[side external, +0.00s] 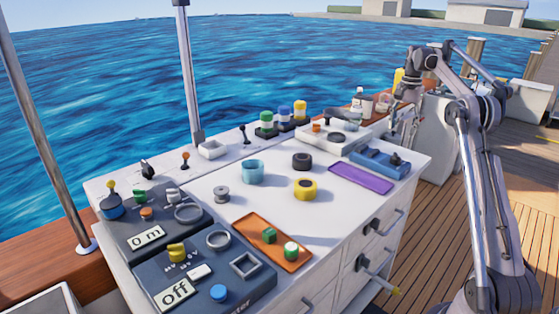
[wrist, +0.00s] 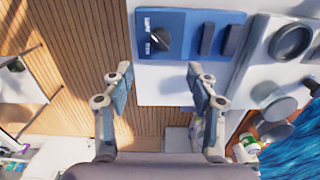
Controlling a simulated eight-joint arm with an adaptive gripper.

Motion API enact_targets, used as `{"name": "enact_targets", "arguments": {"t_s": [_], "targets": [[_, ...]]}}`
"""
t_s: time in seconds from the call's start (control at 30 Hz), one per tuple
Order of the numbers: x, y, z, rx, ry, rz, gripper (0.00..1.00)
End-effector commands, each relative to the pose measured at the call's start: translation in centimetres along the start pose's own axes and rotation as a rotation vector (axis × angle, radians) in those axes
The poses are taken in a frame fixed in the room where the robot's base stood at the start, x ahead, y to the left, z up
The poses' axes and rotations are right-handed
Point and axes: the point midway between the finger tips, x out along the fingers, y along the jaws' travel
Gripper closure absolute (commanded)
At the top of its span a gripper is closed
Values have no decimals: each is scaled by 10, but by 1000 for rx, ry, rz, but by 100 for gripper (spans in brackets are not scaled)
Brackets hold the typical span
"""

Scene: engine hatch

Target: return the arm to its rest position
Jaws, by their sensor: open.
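My gripper (side external: 403,125) hangs at the far right end of the white counter (side external: 330,205), near the blue box (side external: 372,161) with a black knob. In the wrist view my gripper (wrist: 160,72) has its two fingers spread wide with nothing between them. The blue box (wrist: 187,22) and its black knob (wrist: 160,40) lie just beyond the fingertips in that view. My arm is bent, rising from the deck beside the counter and folding over toward its far right end. In the side view the fingertips are small and hard to make out.
A purple mat (side external: 360,178), a yellow ring (side external: 305,189) and a teal cup (side external: 252,172) sit on the counter. An orange tray (side external: 258,243) holds two green items. Bottles (side external: 359,102) stand near my gripper. Drawer handles (side external: 372,284) stick out in front. The wooden deck (side external: 425,235) has free room.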

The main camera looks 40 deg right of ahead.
Motion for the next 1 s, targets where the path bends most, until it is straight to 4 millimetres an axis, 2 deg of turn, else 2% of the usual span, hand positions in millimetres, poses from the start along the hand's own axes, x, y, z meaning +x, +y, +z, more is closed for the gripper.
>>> {"name": "enact_targets", "arguments": {"t_s": [0.47, 0.57, 0.67, 0.77, 1.0], "targets": [[-7, 0, 0, -1, 0, 0, 42], [-10, -4, 6, -18, 5, -4, 42], [-18, -14, 24, -72, 19, -17, 42], [-31, -29, 55, -164, 46, -40, 42], [-55, -51, 148, -426, 125, -111, 42]]}}
